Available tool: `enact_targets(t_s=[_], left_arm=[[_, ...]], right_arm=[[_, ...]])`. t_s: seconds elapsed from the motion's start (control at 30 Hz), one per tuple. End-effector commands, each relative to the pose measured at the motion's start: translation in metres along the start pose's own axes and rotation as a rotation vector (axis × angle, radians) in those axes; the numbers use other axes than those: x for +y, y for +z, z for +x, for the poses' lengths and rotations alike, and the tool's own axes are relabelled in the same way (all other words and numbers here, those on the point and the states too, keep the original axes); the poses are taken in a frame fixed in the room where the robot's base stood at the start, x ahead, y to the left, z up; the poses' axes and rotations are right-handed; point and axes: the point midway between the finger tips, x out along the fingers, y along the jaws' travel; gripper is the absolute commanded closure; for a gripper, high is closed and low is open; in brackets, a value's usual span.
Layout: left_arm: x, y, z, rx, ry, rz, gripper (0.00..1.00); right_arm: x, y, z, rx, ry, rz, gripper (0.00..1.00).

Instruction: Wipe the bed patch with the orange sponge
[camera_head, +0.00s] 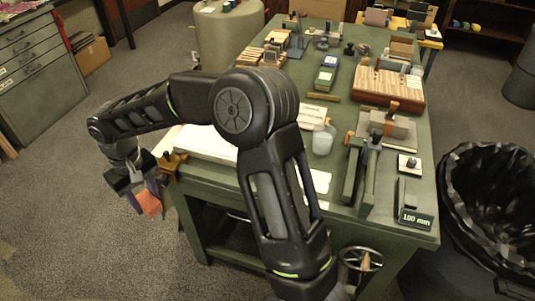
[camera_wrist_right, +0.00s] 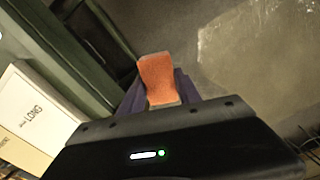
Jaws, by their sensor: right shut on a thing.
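My right gripper (camera_head: 135,192) hangs beyond the left edge of the green table, over the floor, and is shut on the orange sponge (camera_head: 149,203). In the right wrist view the orange sponge (camera_wrist_right: 156,78) stands out between the purple fingers (camera_wrist_right: 157,100). It touches nothing else that I can see. I cannot pick out the bed patch with certainty. A white sheet or board (camera_head: 205,143) lies on the table's left side, partly hidden behind my right arm. My left gripper is not in view.
The green table (camera_head: 340,200) carries wooden blocks (camera_head: 389,88), a clear bottle (camera_head: 323,139), a small sign (camera_head: 313,113) and a "100 mm" block (camera_head: 415,218). An orange-yellow clamp (camera_head: 172,161) sits at its left edge. A lined bin (camera_head: 490,190) stands right. The left floor is open.

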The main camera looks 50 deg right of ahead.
Motion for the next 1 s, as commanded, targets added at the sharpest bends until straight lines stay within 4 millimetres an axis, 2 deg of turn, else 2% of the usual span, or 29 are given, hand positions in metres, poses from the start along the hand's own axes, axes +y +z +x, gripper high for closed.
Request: enact_targets(t_s=[0.27,0.37,0.47,0.57,0.67,0.77,0.9,1.0], left_arm=[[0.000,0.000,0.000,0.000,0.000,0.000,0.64],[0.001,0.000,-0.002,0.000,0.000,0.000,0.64],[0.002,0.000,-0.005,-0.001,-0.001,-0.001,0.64],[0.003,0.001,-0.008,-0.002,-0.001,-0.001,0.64],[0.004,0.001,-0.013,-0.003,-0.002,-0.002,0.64],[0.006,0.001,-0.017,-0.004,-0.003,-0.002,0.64],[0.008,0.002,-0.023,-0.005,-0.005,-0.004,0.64],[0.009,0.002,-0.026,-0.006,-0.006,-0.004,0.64]], right_arm=[[0.004,0.000,0.000,-0.001,0.000,0.018,0.76],[0.017,0.001,0.001,-0.005,-0.002,0.087,0.76],[0.044,0.002,0.003,-0.013,-0.005,0.229,0.76],[0.085,0.008,0.006,-0.020,-0.009,0.453,0.76],[0.137,0.020,0.009,-0.030,-0.012,0.738,0.76],[0.194,0.040,0.011,-0.033,-0.011,1.057,0.76],[0.267,0.077,0.012,-0.029,-0.008,1.491,0.76],[0.308,0.104,0.011,-0.020,-0.006,1.746,0.76]])
